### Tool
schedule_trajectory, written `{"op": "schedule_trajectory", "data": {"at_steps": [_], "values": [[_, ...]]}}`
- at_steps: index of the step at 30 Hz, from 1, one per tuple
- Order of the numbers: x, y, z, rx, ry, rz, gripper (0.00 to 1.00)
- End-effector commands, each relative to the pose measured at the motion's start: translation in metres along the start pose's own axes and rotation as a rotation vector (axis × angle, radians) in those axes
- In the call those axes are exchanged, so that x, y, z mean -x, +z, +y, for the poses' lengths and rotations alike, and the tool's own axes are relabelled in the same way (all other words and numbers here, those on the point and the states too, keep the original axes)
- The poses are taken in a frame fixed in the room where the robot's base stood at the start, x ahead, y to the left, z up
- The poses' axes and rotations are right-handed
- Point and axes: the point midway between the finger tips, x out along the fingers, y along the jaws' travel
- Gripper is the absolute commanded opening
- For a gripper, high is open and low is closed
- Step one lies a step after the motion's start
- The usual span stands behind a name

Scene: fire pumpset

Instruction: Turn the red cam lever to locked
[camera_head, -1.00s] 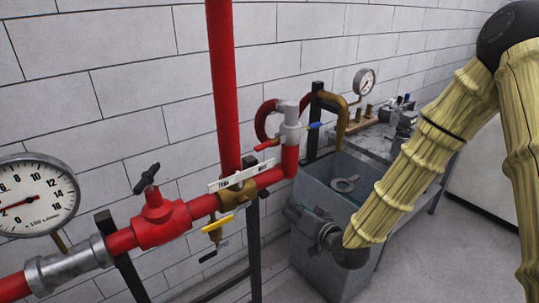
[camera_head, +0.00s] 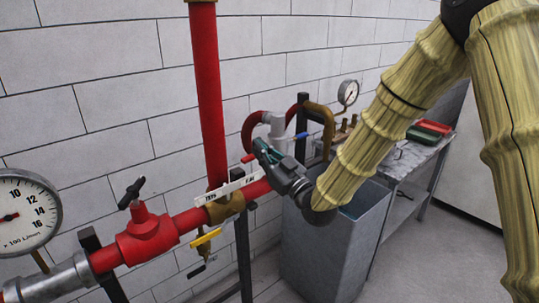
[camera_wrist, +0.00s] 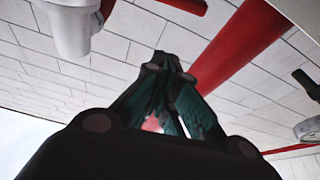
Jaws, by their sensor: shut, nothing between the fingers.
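The red cam lever (camera_head: 248,158) is a short red handle sticking out to the left of the grey coupling (camera_head: 275,124) at the end of the red pipe. My gripper (camera_head: 261,147) is shut and empty. In the head view its dark green fingertips appear close to the right end of the lever; I cannot tell whether they touch. My wrist hides part of the coupling and pipe below. In the wrist view the shut fingers (camera_wrist: 168,62) point upward, with the grey coupling (camera_wrist: 72,28) at upper left and a red bar, probably the lever (camera_wrist: 183,5), beyond the fingertips.
A vertical red pipe (camera_head: 208,95) and a white label plate (camera_head: 222,187) stand left of my gripper. Open floor is at lower right.

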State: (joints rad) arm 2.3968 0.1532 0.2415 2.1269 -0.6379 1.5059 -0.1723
Motion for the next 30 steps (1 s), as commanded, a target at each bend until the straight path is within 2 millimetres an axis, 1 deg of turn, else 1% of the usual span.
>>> {"op": "schedule_trajectory", "data": {"at_steps": [1, 6, 7, 9, 12, 18, 24, 30], "values": [[-0.01, -0.003, -0.001, 0.001, -0.002, 0.0, 0.0], [-0.038, -0.003, 0.0, -0.001, -0.001, -0.001, 0.0], [-0.04, 0.0, 0.0, -0.002, -0.001, -0.002, 0.0], [-0.034, 0.01, 0.0, -0.003, 0.001, -0.003, 0.0], [-0.031, 0.019, -0.001, -0.002, 0.0, -0.003, 0.0], [-0.026, 0.032, -0.001, -0.003, -0.001, -0.002, 0.0], [-0.024, 0.037, -0.001, -0.002, -0.001, -0.001, 0.0], [-0.024, 0.038, 0.0, -0.001, 0.0, 0.0, 0.0]]}}
